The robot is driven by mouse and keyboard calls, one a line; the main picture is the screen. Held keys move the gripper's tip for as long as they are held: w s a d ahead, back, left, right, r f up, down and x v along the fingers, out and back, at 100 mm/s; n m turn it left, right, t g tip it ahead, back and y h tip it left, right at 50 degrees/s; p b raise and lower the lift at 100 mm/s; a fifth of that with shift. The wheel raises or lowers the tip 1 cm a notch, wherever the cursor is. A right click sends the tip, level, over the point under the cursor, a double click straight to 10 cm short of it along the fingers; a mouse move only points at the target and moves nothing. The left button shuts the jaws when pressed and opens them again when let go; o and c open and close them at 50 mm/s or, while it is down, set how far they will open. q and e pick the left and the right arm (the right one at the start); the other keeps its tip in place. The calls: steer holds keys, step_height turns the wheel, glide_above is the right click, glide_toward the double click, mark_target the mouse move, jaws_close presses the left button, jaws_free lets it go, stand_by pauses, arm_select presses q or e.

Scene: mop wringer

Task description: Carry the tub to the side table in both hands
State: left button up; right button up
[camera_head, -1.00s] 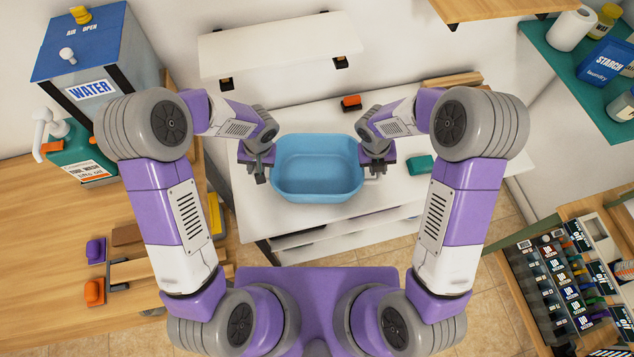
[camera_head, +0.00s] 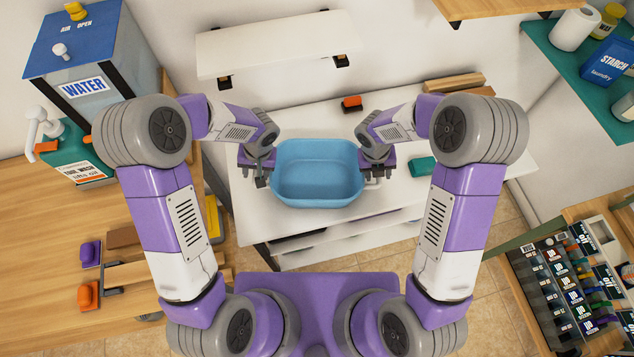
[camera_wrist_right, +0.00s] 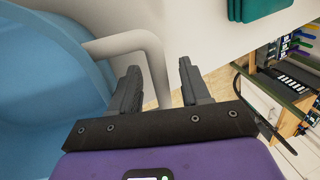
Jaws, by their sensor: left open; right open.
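The blue tub (camera_head: 317,172) sits upright near the front edge of a white table (camera_head: 300,122). A pale handle (camera_head: 372,183) sticks out from its right side. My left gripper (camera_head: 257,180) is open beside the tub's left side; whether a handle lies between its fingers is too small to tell. My right gripper (camera_head: 376,172) is open at the right side. In the right wrist view the handle (camera_wrist_right: 152,62) passes between the spread fingers (camera_wrist_right: 157,88), with the tub (camera_wrist_right: 45,95) at left.
A wooden table (camera_head: 40,235) stands at the left with a water tank (camera_head: 85,65), a wash jug (camera_head: 75,155) and small blocks. A green block (camera_head: 422,167) lies right of the tub. A wall shelf (camera_head: 275,45) hangs behind.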

steer(key=shift+r, duration=0.35)
arm_select(q)
steer(key=v, duration=1.1)
arm_select(e)
steer(key=v, duration=1.1)
steer(key=shift+r, duration=0.15)
arm_select(q)
steer(key=shift+r, duration=0.1)
arm_select(e)
steer(key=shift+a, duration=0.1)
